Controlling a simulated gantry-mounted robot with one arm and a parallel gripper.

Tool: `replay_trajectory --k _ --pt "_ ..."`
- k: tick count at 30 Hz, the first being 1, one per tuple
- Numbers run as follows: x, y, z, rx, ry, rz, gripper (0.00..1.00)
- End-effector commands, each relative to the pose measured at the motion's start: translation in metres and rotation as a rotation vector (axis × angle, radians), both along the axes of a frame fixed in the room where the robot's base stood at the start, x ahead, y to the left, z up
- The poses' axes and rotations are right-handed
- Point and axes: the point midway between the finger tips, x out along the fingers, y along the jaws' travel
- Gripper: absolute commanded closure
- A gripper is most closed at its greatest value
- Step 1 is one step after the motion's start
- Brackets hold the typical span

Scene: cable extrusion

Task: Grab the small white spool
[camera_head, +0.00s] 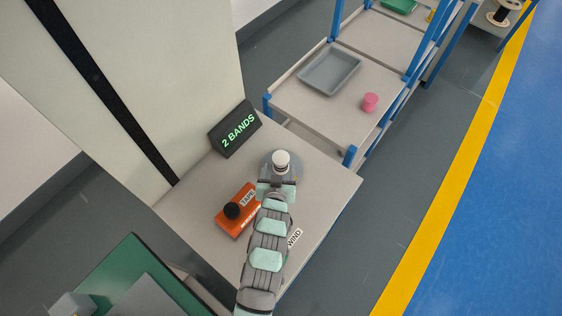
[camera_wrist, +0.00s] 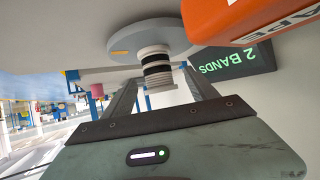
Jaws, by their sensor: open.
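The small white spool (camera_head: 281,157) stands upright on a round grey disc (camera_head: 267,168) on the table. In the wrist view, which looks upside down, the spool (camera_wrist: 157,66) shows dark bands around its white body. My gripper (camera_head: 279,180) is at the near side of the spool. In the wrist view my gripper (camera_wrist: 160,80) is open, with one finger to each side of the spool in the picture. I see no finger touching it, and the exact depth between them is hard to tell.
An orange box marked TAPE (camera_head: 237,213) with a black knob stands left of my arm. A sign reading "2 BANDS" (camera_head: 235,129) stands behind it. A shelf cart holds a grey tray (camera_head: 330,70) and a pink cylinder (camera_head: 370,102).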

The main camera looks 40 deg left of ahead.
Motion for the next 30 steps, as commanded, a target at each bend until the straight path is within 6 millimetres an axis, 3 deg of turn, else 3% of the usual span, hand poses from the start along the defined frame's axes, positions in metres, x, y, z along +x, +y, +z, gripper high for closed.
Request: replay_trajectory --k 12,20,30 --pt "0.034 0.024 -0.019 -0.001 0.001 0.000 0.33" --pt "0.037 0.026 -0.020 0.002 -0.003 -0.001 0.33" --pt "0.037 0.026 -0.020 0.001 -0.002 -0.001 0.58"
